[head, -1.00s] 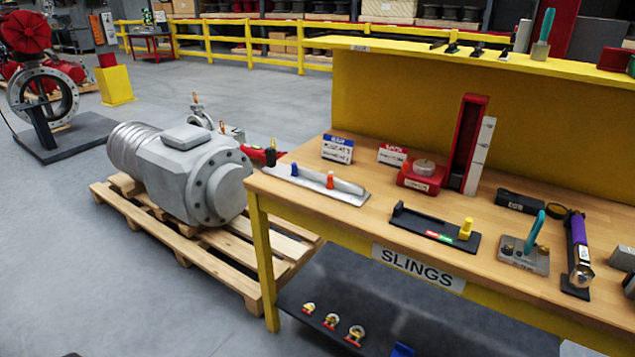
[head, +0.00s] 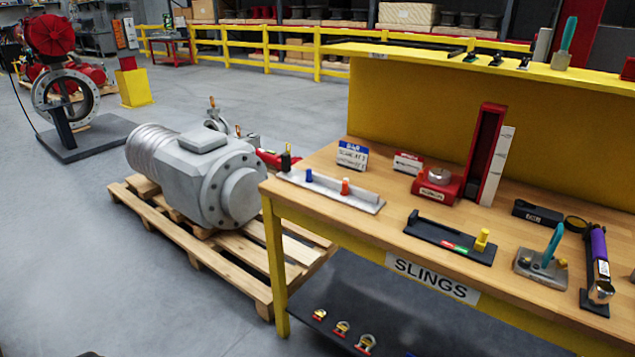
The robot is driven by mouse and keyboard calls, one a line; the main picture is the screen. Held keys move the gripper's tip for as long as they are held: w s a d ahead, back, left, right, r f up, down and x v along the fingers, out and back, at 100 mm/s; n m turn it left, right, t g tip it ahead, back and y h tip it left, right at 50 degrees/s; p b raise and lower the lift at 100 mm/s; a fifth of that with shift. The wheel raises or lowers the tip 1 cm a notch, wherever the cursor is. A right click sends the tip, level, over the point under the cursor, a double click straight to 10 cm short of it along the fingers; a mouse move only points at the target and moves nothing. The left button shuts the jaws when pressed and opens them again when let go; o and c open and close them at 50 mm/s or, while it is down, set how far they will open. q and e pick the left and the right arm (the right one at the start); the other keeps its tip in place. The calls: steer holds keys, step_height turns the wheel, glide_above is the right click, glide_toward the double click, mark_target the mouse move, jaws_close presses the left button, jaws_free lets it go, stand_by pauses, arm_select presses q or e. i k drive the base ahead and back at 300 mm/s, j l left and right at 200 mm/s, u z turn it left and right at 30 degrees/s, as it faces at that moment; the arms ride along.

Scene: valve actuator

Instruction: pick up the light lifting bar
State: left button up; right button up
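A long light-grey metal piece (head: 335,193) with a blue post, an orange post and a dark upright at its left end lies along the left front of the wooden workbench (head: 395,232). I cannot tell whether it is the light lifting bar or a holder. A black flat piece (head: 440,241) with a yellow post and red and green labels lies to its right. No other clear lifting bar shows. Neither of my grippers is in view.
A grey valve actuator (head: 195,170) lies on a wooden pallet (head: 218,257) left of the bench. A red stand (head: 483,145), a teal-handled tool (head: 545,255) and a purple cylinder (head: 598,250) stand on the bench. Shackles (head: 342,328) sit on the lower shelf.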

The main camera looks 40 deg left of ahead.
mark_target(366, 201)
steer(key=i+j, duration=0.15)
steer(key=j, duration=0.25)
steer(key=i+j, duration=0.15)
steer(key=j, duration=0.2)
steer(key=i+j, duration=0.15)
steer(key=j, duration=0.25)
steer(key=i+j, duration=0.2)
steer(key=j, duration=0.2)
steer(key=i+j, duration=0.15)
steer(key=j, duration=0.2)
steer(key=i+j, duration=0.15)
steer(key=j, duration=0.25)
steer(key=i+j, duration=0.15)
steer(key=j, duration=0.25)
